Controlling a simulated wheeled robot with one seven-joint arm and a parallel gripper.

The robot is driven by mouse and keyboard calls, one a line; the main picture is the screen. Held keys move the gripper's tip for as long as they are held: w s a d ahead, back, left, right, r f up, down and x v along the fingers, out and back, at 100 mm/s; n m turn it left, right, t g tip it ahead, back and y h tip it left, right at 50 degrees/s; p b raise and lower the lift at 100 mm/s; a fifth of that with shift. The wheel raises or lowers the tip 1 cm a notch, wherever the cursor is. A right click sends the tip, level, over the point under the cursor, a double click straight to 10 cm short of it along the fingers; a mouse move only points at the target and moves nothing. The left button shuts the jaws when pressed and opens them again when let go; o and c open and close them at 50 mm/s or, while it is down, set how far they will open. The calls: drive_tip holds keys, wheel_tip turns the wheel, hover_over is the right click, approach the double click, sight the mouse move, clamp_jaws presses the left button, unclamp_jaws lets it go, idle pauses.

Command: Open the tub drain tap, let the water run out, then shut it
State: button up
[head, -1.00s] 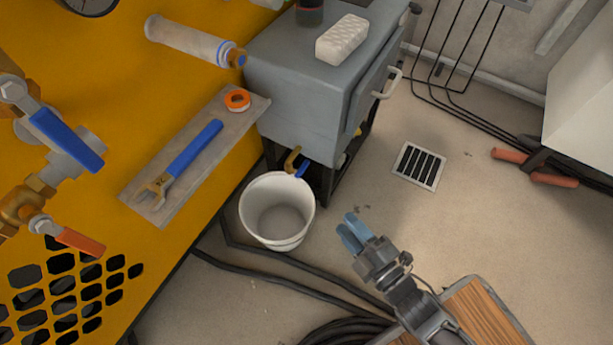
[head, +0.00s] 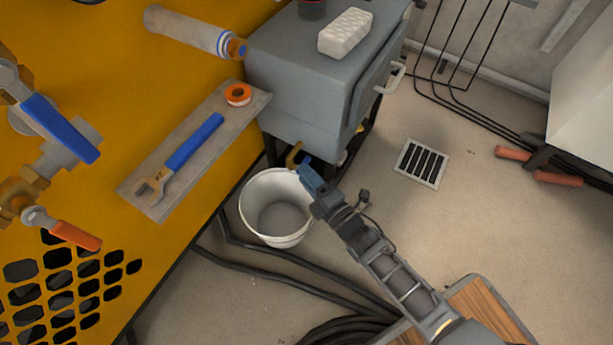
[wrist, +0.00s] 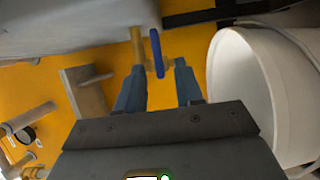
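The grey tub (head: 300,85) stands beside the yellow machine. Its brass drain tap (head: 294,154) is low at the front and shows in the wrist view (wrist: 137,48). The tap's blue lever (wrist: 157,50) points toward my gripper in the wrist view. My gripper (wrist: 159,67) is open, with one blue finger on each side of the lever's near end; contact is not clear. In the head view my gripper (head: 308,180) is at the tap and hides most of the lever. A white bucket (head: 247,200) stands below the tap, and no water is visible in it.
A shelf (head: 150,205) on the yellow machine holds a blue-handled wrench (head: 190,145) and an orange tape roll (head: 238,94). A floor drain (head: 421,164) lies to the right. Black hoses (head: 290,275) run across the floor in front of the bucket.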

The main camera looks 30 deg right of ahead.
drive_tip(key=shift+w, duration=0.4)
drive_tip(key=shift+c, duration=0.3)
clamp_jaws()
